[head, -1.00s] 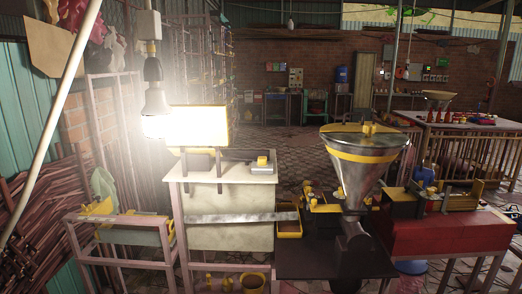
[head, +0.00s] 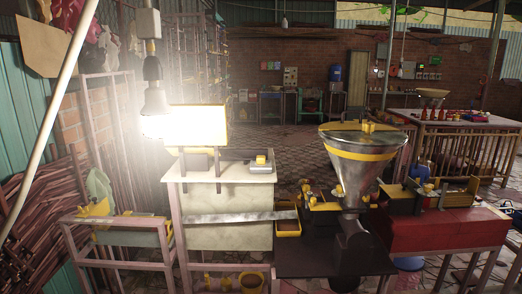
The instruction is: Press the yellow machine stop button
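A steel hopper machine (head: 362,175) with a yellow band stands right of centre on a dark table. Yellow parts (head: 318,200) sit at its left side. A small yellow box (head: 261,161) sits on the pale cabinet (head: 228,222) left of centre. A bright yellow-edged panel (head: 198,124) stands at the back of that cabinet. More yellow parts (head: 405,191) are on the red machine table (head: 440,230) at the right. I cannot make out a stop button on any of these. Neither of my grippers is in view.
A lit bulb (head: 155,102) hangs at the left and its glare washes out nearby parts. A yellow tray (head: 287,226) sits between cabinet and hopper. A pale frame (head: 118,245) stands at the left. Paved floor (head: 285,150) lies open behind the machines.

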